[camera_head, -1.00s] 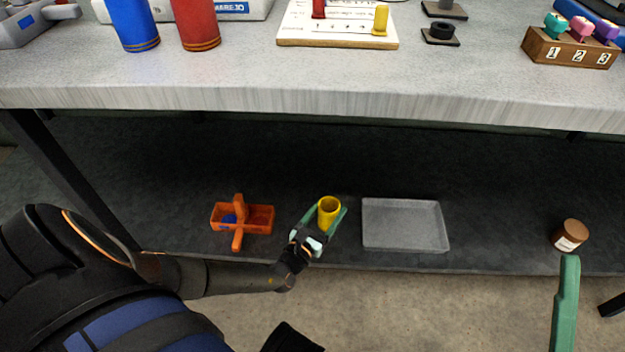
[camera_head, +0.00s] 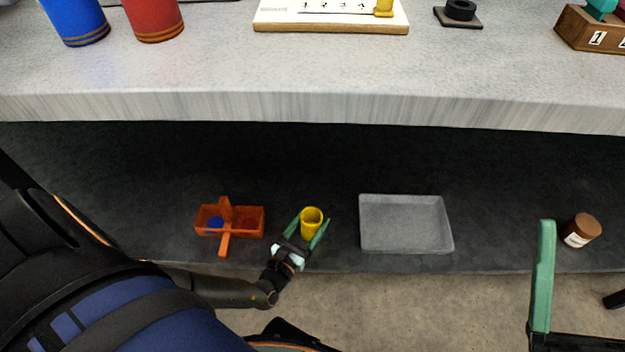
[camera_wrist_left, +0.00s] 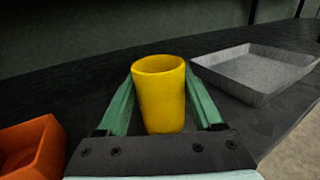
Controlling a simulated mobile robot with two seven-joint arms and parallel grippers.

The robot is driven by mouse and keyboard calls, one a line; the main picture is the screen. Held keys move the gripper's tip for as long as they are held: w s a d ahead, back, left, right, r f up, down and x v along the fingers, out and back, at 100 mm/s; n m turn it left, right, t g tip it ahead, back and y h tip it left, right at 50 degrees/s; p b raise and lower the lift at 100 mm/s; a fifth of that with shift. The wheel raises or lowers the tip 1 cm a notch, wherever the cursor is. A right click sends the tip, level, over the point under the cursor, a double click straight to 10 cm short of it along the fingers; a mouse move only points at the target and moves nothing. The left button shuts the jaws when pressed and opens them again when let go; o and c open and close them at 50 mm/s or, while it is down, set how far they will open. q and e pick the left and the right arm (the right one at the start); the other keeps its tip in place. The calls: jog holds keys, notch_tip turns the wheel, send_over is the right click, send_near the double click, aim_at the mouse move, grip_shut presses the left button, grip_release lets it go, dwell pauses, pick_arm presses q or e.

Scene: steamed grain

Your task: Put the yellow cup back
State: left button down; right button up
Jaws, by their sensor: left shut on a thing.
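The yellow cup (camera_head: 311,223) is upright between the green fingers of my left gripper (camera_head: 315,228), over the dark lower shelf. In the left wrist view the cup (camera_wrist_left: 160,95) stands between both fingers, its open rim up. My left gripper is shut on it. I cannot tell whether the cup's base touches the shelf. One green finger of my right gripper (camera_head: 543,275) shows at the lower right, in front of the shelf; whether it is open or shut does not show.
An orange divided carrier (camera_head: 256,222) with a blue thing inside stands left of the cup. A grey tray (camera_head: 405,247), empty, lies to its right. A brown-lidded jar (camera_head: 580,230) stands farther right. The thick grey tabletop (camera_head: 300,70) overhangs the shelf.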

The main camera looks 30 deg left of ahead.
pick_arm(q)
jog(key=shift+f, duration=0.25)
pick_arm(e)
jog(key=shift+w+a+f, duration=0.1)
jog(key=shift+w, duration=0.3)
jog(key=shift+s, duration=0.1)
pick_arm(q)
jog(key=shift+c, duration=0.2)
grip_release()
jog(key=shift+s, duration=0.15)
pick_arm(e)
jog(key=shift+s, duration=0.1)
